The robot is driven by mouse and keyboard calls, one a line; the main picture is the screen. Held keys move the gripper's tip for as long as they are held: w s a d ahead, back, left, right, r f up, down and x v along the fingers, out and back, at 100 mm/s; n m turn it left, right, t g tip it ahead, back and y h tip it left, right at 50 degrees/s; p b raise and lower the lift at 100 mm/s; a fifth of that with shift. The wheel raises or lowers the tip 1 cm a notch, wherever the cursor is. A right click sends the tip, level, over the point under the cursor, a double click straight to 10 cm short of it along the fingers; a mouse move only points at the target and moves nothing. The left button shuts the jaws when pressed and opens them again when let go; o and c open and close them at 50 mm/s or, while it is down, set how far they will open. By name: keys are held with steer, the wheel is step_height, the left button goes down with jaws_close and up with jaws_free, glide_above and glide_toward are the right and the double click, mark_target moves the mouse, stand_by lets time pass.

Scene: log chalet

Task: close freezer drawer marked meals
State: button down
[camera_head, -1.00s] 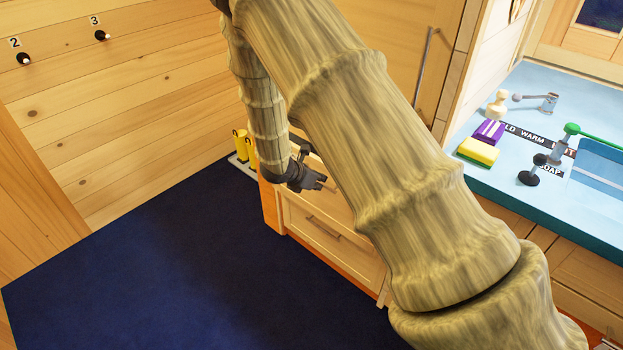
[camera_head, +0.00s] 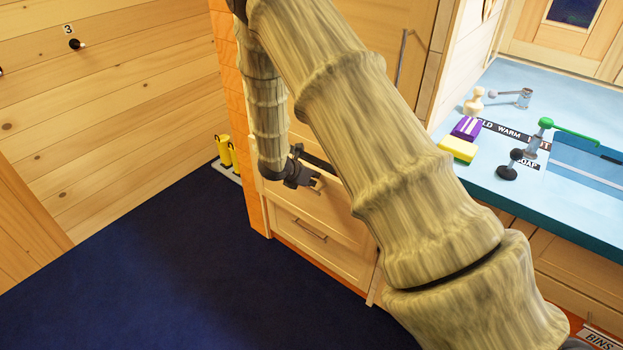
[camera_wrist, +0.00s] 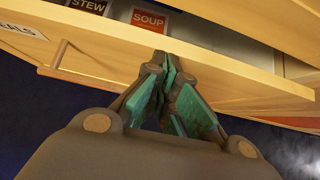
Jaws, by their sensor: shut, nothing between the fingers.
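The drawer marked meals stands partly open. In the wrist view its wooden front (camera_wrist: 228,88) crosses the picture, with a white label (camera_wrist: 24,24) at the left, cut off by the frame so only its last letters show. Inside lie a dark pack marked STEW (camera_wrist: 88,6) and a red pack marked SOUP (camera_wrist: 149,21). A wooden handle bar (camera_wrist: 85,77) shows at lower left. My gripper (camera_wrist: 166,72) is shut and empty, its tips at the drawer front; exact contact is unclear. In the head view my gripper (camera_head: 316,183) is at the cabinet's upper drawer, partly hidden by my arm.
A closed lower drawer (camera_head: 318,248) with a metal handle is below. A blue counter (camera_head: 480,180) with a sink, sponge and taps is at right. The dark blue floor (camera_head: 150,270) is clear.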

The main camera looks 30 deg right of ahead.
steer(key=d, duration=0.1)
steer(key=w+d, duration=0.1)
steer(key=shift+d, duration=0.3)
